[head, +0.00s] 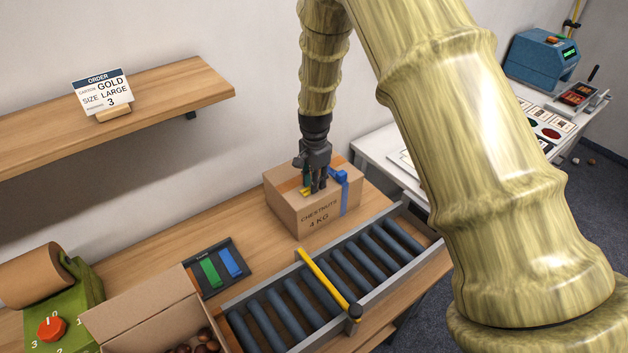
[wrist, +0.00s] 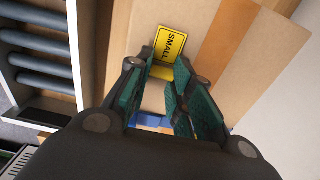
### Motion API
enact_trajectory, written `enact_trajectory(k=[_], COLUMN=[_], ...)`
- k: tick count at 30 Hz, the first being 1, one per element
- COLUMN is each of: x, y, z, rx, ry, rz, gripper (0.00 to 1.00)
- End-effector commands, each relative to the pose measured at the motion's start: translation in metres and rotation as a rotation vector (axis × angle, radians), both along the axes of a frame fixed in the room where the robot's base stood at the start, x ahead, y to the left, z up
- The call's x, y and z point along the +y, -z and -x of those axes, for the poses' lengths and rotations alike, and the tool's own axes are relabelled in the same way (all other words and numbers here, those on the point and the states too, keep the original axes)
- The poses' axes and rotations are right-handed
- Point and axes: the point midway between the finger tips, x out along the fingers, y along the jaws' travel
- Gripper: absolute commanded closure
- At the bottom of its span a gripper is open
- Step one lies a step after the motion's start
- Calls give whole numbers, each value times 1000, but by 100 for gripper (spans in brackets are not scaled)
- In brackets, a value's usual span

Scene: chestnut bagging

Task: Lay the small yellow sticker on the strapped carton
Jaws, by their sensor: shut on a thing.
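The strapped carton (head: 289,212) stands on the wooden bench, closed, with brown tape along its top, a blue strap (head: 344,196) near its right end and "CHESTNUTS 4 KG" on its front. My gripper (head: 312,189) points down at the carton's top, shut on the small yellow sticker (head: 306,191). In the wrist view, the sticker (wrist: 172,44) reads "SMALL" and sticks out past the fingertips (wrist: 160,70), over bare cardboard (wrist: 205,18) beside the tape. I cannot tell whether it touches the carton. The fingers hide part of the sticker.
A roller conveyor (head: 262,345) with a yellow bar (head: 322,277) lies in front of the carton. A black tray (head: 243,264) with green and blue pieces and an open box (head: 140,305) of chestnuts are at left.

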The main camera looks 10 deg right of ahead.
Motion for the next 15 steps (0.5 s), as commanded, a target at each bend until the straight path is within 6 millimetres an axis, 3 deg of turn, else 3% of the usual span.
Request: enact_trajectory(k=[12, 15], x=[1, 1], y=[0, 1], z=[0, 0], rx=[0, 0], ry=[-1, -1], rz=[0, 0], gripper=[84, 64])
